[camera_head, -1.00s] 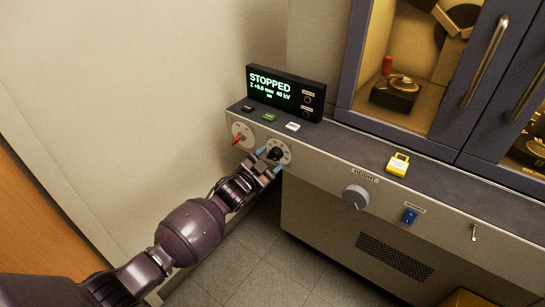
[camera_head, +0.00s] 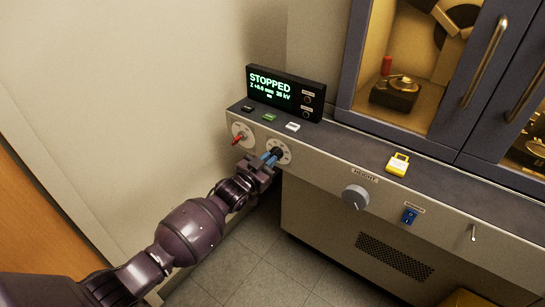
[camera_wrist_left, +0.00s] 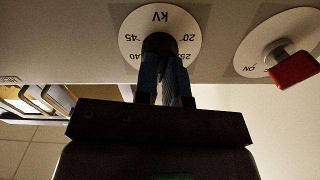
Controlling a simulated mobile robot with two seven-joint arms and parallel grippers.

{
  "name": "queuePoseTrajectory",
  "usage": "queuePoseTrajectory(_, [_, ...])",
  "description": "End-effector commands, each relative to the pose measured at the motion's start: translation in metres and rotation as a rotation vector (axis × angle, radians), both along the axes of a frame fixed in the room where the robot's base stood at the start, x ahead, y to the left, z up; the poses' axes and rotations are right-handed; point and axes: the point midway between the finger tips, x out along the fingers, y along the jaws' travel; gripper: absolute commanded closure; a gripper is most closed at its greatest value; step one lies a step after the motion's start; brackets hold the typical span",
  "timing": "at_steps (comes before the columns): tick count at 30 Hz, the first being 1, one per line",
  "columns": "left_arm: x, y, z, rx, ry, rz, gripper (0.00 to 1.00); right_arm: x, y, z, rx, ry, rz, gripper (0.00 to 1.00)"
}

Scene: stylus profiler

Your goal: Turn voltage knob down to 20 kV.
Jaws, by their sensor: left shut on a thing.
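The black voltage knob (camera_head: 277,152) sits on a white round dial (camera_head: 285,158) on the cabinet's front panel. In the left wrist view the dial (camera_wrist_left: 188,22) appears upside down, marked KV with 20, 40 and 45 legible, and the knob (camera_wrist_left: 159,42) is partly hidden by the fingers. My left gripper (camera_head: 271,158) is shut on the knob, its blue fingers on either side of it; the fingers also show in the left wrist view (camera_wrist_left: 162,72). The display (camera_head: 284,93) reads STOPPED and what looks like 35 kV. My right gripper is not in view.
A red-handled switch (camera_head: 237,140) on its own dial is just left of the knob. Small buttons (camera_head: 269,118) lie on the ledge above.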

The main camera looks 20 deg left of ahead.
Motion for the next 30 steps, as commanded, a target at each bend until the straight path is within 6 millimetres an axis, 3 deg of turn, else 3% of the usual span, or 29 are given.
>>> queuePoseTrajectory(24, [0.0000, -0.0001, 0.0002, -1.736, 0.631, 0.000, 1.00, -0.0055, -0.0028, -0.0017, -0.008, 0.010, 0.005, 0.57])
queuePoseTrajectory(28, [0.0001, -0.0001, 0.0005, -1.988, 0.722, 0.000, 1.00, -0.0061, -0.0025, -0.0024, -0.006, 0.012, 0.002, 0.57])
queuePoseTrajectory(30, [0.0001, -0.0001, 0.0004, -2.012, 0.731, 0.000, 1.00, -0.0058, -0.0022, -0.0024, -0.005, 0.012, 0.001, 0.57])
